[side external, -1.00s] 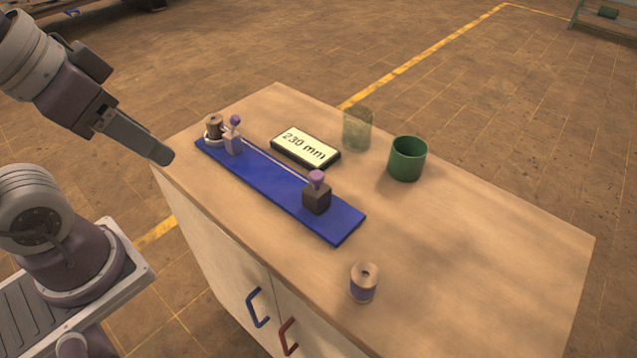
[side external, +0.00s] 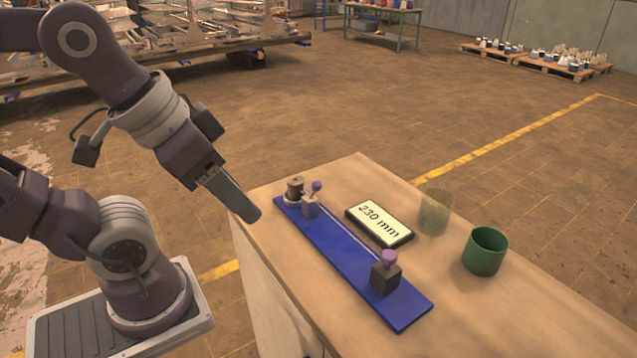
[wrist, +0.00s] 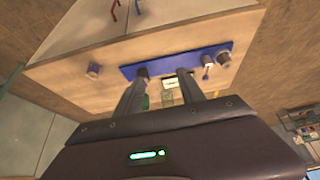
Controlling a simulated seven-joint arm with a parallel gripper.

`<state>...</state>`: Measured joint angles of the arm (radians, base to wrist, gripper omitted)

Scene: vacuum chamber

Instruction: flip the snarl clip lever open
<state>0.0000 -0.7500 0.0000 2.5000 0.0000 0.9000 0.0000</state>
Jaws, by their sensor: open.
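A long blue board (side external: 345,255) lies on the bench. At its far-left end a pale block (side external: 310,209) carries a tilted lever with a purple ball (side external: 316,186). At its near end stands a dark block (side external: 385,277) with a purple knob (side external: 389,258). A thin pale line runs between the blocks. I cannot tell which part is the snarl clip. My gripper (side external: 252,215) is left of the board's far end, touching nothing visible. In the wrist view the open, empty fingers (wrist: 163,75) overlap the board (wrist: 165,65); the purple ball (wrist: 205,78) shows right of them.
A brown spool (side external: 295,188) stands at the board's far end.

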